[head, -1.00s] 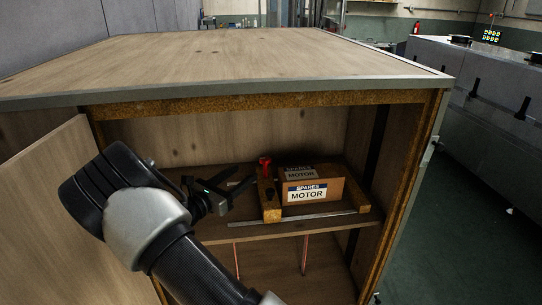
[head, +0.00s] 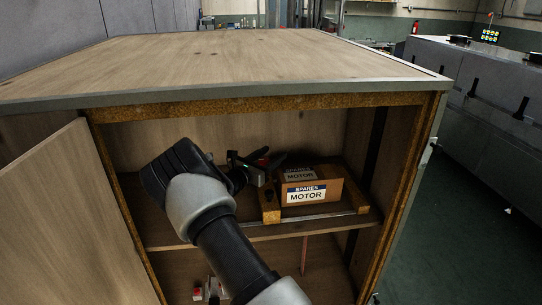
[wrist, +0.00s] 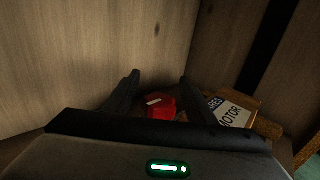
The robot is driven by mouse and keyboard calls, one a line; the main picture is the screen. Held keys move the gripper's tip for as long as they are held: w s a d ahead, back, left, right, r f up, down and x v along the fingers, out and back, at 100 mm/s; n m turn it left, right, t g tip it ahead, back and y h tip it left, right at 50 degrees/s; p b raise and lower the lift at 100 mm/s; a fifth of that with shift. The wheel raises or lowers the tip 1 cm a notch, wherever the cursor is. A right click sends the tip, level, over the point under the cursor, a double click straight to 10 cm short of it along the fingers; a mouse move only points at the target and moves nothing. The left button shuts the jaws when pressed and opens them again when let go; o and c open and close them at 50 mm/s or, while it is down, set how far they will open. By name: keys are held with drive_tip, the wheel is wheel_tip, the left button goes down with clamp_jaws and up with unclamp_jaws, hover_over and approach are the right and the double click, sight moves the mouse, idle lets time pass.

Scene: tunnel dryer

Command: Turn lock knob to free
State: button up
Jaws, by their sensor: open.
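A red lock knob (wrist: 161,106) with a pale mark on top shows between the two fingers in the wrist view. The knob is at the left end of a wooden frame (head: 270,212) on the cabinet shelf. My gripper is open, with dark fingers spread to either side of the knob in the wrist view (wrist: 160,78). I see no clear contact with the knob.
A cardboard box labelled "SPARES MOTOR" (head: 311,188) sits in the frame just right of my gripper. The cabinet top (head: 220,55) overhangs the shelf (head: 190,232). An open door (head: 65,220) stands left. Small red and white items (head: 208,289) lie below the shelf.

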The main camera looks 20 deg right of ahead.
drive_tip(key=c, duration=1)
drive_tip(key=shift+c, duration=0.2)
